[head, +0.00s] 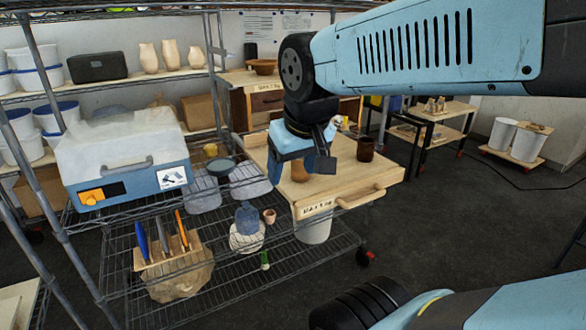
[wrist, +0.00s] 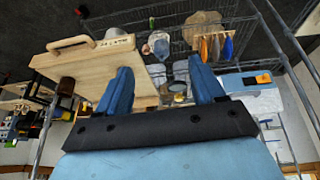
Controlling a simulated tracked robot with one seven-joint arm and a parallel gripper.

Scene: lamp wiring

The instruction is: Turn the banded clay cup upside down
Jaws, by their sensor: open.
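A dark brown cup (head: 365,149) stands upright on the wooden worktop (head: 385,178), toward its right side. It also shows in the wrist view (wrist: 66,86), at the left. An orange-brown clay piece (head: 300,173) shows on the worktop just below my gripper, partly hidden by it. I cannot make out bands on either one, so I cannot tell which is the banded clay cup. My gripper (head: 304,164) is open over the worktop. In the wrist view its two blue fingers (wrist: 160,70) are wide apart, with no object held between them.
A wire rack on the left holds a blue-and-white box (head: 125,160), a tool holder (head: 170,252) and a small clay pot (head: 269,215). A dark bowl (head: 222,167) sits beside the worktop. The worktop's front right is clear around its handle (head: 360,198).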

